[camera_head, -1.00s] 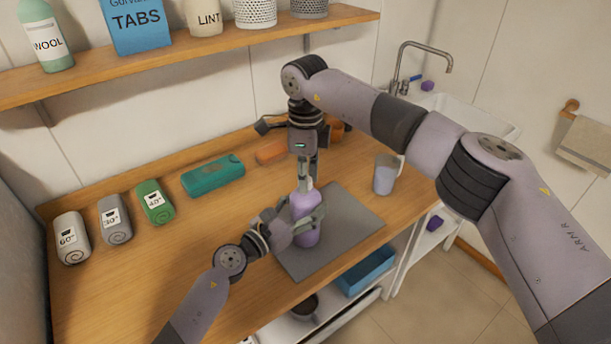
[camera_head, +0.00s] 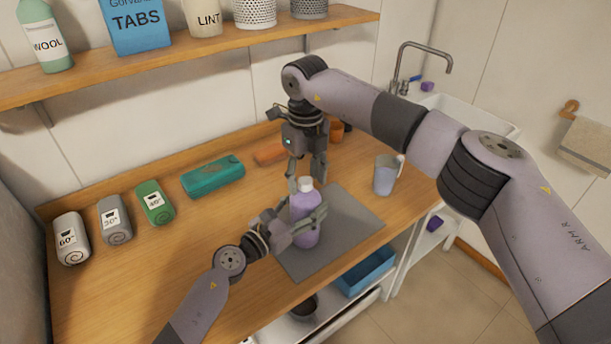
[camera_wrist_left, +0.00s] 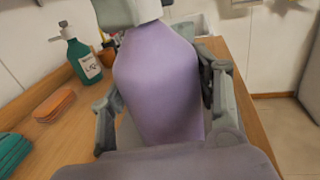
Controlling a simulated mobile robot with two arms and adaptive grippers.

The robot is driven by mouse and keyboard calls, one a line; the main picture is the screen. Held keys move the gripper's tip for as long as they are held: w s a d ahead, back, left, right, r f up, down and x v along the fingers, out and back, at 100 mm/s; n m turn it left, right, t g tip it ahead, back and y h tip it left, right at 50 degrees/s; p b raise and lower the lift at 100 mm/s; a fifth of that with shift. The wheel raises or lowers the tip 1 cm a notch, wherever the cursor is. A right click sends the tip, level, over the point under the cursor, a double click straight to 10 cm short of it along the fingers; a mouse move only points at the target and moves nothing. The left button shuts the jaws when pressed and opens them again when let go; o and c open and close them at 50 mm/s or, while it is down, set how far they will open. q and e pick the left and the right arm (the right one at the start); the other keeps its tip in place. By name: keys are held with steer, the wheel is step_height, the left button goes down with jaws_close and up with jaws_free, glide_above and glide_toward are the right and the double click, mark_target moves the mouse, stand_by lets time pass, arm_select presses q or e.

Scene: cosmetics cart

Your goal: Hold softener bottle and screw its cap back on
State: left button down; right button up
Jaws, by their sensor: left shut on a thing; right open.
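The purple softener bottle (camera_head: 305,232) stands upright on the grey mat (camera_head: 345,220). Its white cap (camera_head: 306,184) sits on the neck; how tightly it is seated cannot be told. My left gripper (camera_head: 308,217) is shut around the bottle's body from the left. In the left wrist view the bottle (camera_wrist_left: 163,85) fills the space between the fingers, and the white top (camera_wrist_left: 146,10) is cut off by the upper edge. My right gripper (camera_head: 306,176) points down just above the cap, with its fingers open on either side.
A green bottle (camera_wrist_left: 83,60) shows in the left wrist view. The counter's left front is clear.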

step_height(320, 180, up, 12)
stand_by(0.6)
arm_select(q)
steer(key=shift+c, duration=2.3)
jaws_free()
steer(key=v, duration=1.2)
